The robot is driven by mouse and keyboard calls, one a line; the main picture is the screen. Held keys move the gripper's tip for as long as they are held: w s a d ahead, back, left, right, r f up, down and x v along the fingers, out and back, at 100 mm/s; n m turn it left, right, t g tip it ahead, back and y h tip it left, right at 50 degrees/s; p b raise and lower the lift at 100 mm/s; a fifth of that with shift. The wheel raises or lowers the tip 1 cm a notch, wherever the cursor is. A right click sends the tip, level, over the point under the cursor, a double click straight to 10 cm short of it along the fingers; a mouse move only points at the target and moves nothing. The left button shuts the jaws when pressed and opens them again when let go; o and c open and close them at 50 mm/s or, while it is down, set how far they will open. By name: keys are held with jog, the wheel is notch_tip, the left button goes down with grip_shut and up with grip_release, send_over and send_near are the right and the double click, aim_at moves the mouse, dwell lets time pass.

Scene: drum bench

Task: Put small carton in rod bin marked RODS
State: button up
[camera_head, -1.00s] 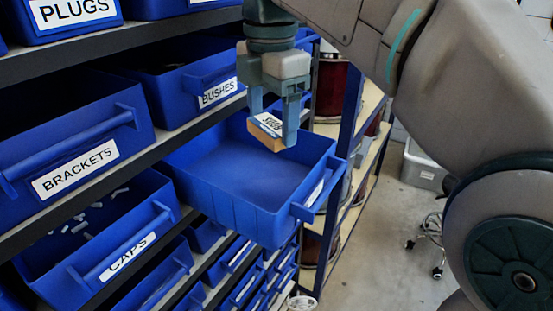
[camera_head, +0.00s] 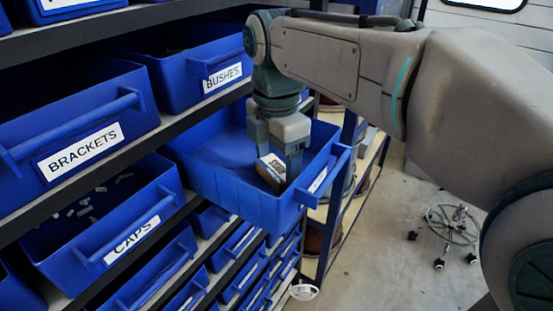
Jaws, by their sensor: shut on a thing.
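The small carton (camera_head: 271,173) is tan with a white printed label on top. My gripper (camera_head: 277,170) is shut on it, pointing down. The carton is tilted and sits low inside the pulled-out blue bin (camera_head: 232,191), near its front right part. Whether the carton touches the bin floor cannot be told. The bin's front label (camera_head: 318,180) is seen edge-on and cannot be read. The part of the bin's inside that shows looks empty; my gripper hides some of it.
Blue bins marked BRACKETS (camera_head: 75,145), CAPS (camera_head: 130,240) and BUSHES (camera_head: 222,78) stand on dark shelves to the left. CAPS holds several small pale pieces. A wheeled stool base (camera_head: 450,226) stands on the floor at right, with clear floor around it.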

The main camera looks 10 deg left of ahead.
aim_at(277, 167)
jog(key=shift+f, duration=0.15)
jog(key=o, duration=1)
notch_tip(277, 167, up, 12)
jog(key=shift+r, duration=0.15)
